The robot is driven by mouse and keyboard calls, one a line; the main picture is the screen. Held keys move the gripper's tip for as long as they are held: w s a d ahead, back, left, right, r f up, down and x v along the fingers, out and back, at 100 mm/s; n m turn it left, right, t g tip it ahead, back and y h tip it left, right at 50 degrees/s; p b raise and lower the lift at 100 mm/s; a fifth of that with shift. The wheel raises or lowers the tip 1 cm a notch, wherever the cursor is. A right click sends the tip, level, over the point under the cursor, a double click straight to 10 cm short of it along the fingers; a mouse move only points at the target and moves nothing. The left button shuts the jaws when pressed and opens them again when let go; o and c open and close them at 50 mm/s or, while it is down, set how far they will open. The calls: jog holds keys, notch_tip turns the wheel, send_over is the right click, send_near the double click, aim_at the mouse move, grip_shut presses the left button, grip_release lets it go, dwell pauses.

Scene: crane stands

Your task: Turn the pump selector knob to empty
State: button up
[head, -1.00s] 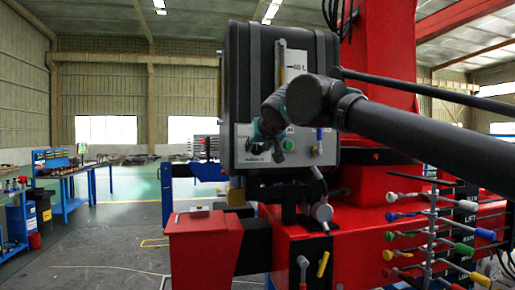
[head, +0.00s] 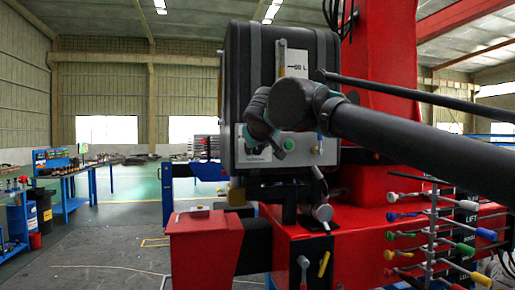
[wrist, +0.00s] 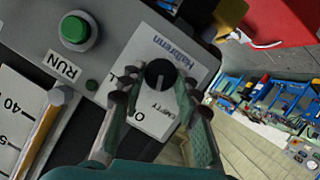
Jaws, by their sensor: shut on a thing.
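The pump selector knob (wrist: 160,74) is a round black knob on a light label plate in the wrist view. A white line on it points roughly down the picture, toward the printed word EMPTY. Other labels around it are partly covered by the fingers. My gripper (wrist: 157,88) is shut on the knob, one finger on each side. In the head view my gripper (head: 257,120) is in front of the grey control panel (head: 240,150) and hides the knob.
A green RUN button (wrist: 75,30) sits beside the label plate. A level gauge (wrist: 40,130) with a scale runs close by. The black tank (head: 240,60) stands above the red crane body (head: 205,240). Levers with coloured grips (head: 465,248) stand at the right.

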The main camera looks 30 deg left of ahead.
jog(key=shift+s+a+f+n+t+h, duration=0.1)
jog(key=shift+n+t+h, duration=0.65)
jog(key=shift+n, duration=0.75)
jog(key=shift+t+y, duration=0.25)
jog(key=o, duration=1.1)
jog(key=shift+o, duration=0.2)
jog(key=shift+s, duration=0.1)
jog(key=v, duration=1.2)
jog(key=shift+a, duration=0.1)
